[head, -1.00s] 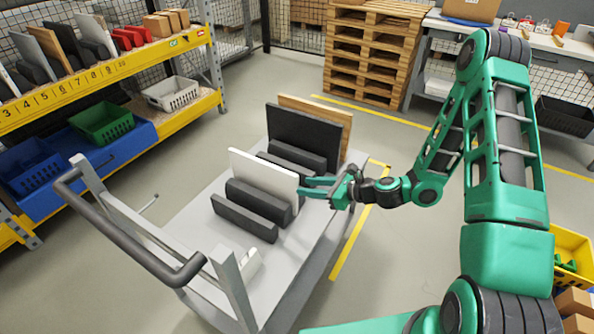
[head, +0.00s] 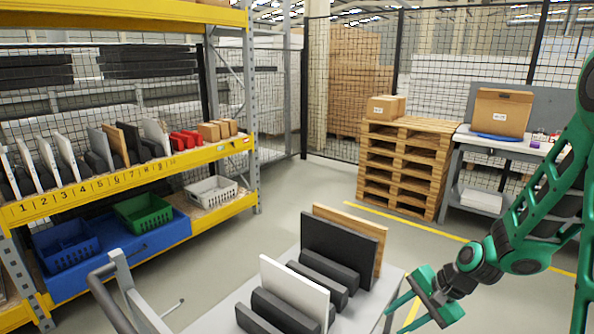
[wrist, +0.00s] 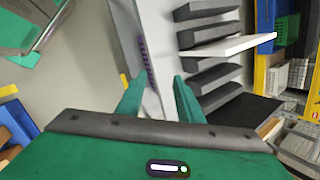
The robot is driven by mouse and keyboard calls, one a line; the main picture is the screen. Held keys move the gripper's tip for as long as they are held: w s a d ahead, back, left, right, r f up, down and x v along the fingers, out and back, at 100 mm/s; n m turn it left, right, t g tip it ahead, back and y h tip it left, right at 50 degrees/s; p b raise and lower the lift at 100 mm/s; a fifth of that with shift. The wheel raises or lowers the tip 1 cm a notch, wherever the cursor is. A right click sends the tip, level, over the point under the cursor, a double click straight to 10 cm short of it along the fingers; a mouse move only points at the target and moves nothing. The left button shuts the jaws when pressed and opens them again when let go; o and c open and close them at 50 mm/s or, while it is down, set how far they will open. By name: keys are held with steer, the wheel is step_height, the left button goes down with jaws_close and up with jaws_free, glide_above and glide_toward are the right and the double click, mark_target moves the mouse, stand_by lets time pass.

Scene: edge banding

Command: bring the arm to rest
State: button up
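My gripper (head: 413,318) is at the right side of the grey cart (head: 391,285), clear of the panels. In the wrist view its two green fingers (wrist: 151,79) stand apart with nothing held between them, and the cart's edge shows beyond. On the cart a white panel (head: 292,291), a black panel (head: 338,247) and a wooden panel (head: 376,233) stand upright between dark blocks (head: 325,275). My green arm comes in from the right edge of the head view, bent at the elbow.
A yellow numbered shelf (head: 120,177) with panels and bins stands at left. A pallet stack (head: 405,170) and a workbench (head: 500,150) with a cardboard box (head: 502,111) stand behind. The cart's handle (head: 105,300) is at lower left. Floor between cart and pallets is clear.

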steer(key=s+d+r+n+g+h, duration=0.1)
steer(key=s+d+r, duration=0.4)
steer(key=s, duration=0.3)
steer(key=s+d+r+n+g+h, duration=0.1)
steer(key=s+d+r+n+h, duration=0.1)
steer(key=s+d+r, duration=0.3)
steer(key=s+d+r+n+h, duration=0.2)
steer(key=s+d+r, duration=0.3)
steer(key=s, duration=0.7)
steer(key=shift+r+g, duration=0.4)
steer(key=shift+r, duration=0.4)
